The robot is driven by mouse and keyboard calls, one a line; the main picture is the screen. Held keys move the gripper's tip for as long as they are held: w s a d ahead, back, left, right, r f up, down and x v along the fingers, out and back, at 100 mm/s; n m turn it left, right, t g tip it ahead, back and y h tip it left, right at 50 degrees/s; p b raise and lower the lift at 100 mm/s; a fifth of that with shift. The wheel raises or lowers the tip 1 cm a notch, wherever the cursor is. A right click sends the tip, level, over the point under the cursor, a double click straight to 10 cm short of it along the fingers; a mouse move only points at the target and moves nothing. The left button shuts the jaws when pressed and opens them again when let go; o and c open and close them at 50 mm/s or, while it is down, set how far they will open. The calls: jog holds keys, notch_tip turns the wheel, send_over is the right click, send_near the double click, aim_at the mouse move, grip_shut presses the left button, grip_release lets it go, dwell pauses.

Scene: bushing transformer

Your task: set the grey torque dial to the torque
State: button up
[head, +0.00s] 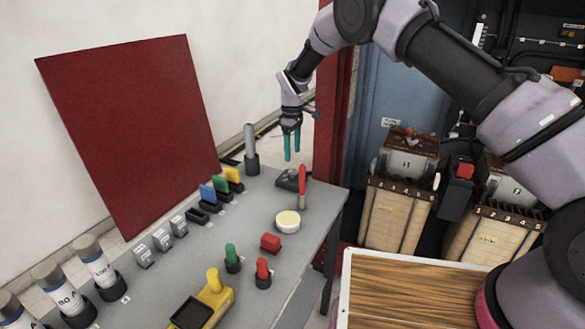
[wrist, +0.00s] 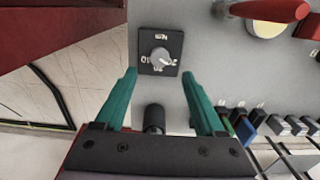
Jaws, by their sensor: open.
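The torque dial is a round grey knob (wrist: 159,57) on a dark square plate (wrist: 148,38) with white markings, too small to read surely. Which mark the knob points at I cannot tell. In the head view the dial's dark plate (head: 287,184) lies at the far end of the grey table. My gripper (head: 291,157) hangs above it with teal fingers pointing down, open and empty. In the wrist view the dial shows just beyond and between the spread fingertips (wrist: 158,73). The fingers appear apart from it.
A red-handled tool (head: 302,185) stands right beside the dial, and a grey cylinder (head: 250,142) in a black holder stands left of it. A round cream-topped item (head: 288,221) and a red block (head: 270,242) are nearer. Coloured blocks line the left edge.

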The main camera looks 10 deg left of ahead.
aim_at(293, 170)
notch_tip(293, 170, down, 7)
jog(key=shift+f, duration=0.1)
dwell(0.3)
grip_shut()
